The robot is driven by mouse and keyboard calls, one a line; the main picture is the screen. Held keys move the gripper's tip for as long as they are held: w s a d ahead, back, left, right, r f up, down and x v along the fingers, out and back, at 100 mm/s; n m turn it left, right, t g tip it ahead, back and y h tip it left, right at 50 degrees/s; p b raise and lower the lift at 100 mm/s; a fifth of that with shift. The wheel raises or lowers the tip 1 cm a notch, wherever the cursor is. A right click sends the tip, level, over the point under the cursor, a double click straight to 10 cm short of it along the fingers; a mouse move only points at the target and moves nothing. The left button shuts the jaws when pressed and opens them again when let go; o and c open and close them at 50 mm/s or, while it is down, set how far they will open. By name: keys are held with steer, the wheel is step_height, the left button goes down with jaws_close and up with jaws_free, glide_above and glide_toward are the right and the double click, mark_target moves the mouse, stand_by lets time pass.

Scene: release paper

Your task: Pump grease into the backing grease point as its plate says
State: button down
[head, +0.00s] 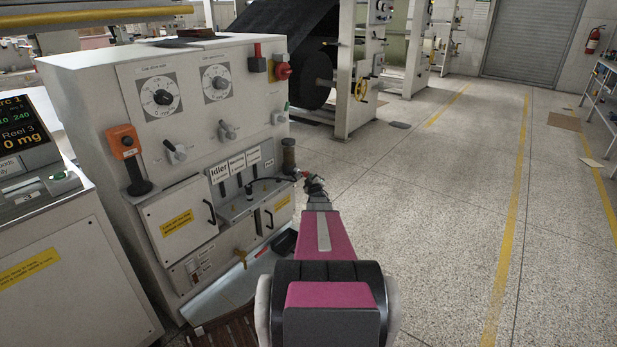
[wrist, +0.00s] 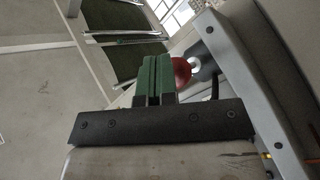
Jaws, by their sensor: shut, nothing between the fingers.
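The grease panel (head: 250,200) is a recess low in the pale cabinet. White plates stand above its fittings; one reads "Idler" (head: 219,172), and the others are too small to read surely. A black hose (head: 262,183) runs across the recess. A brownish cylinder (head: 288,155) stands at its right end, beside my gripper (head: 312,184). In the wrist view my gripper (wrist: 154,76) has its green fingers closed together with nothing between them. A red ball knob (wrist: 182,73) on a pale stem shows just right of the fingers; I cannot tell whether they touch.
The cabinet (head: 110,90) carries two dials, switches, a red knob (head: 283,71) and an orange box (head: 124,141). Cabinet doors with yellow labels flank the recess. A screen console (head: 28,135) stands left. The floor (head: 440,220) to the right is open.

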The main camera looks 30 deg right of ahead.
steer(key=shift+w+a, duration=0.3)
steer(key=shift+w, duration=0.55)
stand_by(0.8)
steer(key=shift+s, duration=0.1)
steer(key=shift+s+d, duration=0.35)
steer(key=shift+s, duration=0.45)
steer(key=shift+s+d, duration=0.3)
steer(key=shift+s, duration=0.45)
steer(key=s, duration=0.1)
steer(key=s+d, duration=0.1)
steer(key=s, duration=0.1)
steer(key=s+d, duration=0.1)
steer(key=shift+s, duration=0.3)
steer(key=shift+a, duration=0.1)
stand_by(0.5)
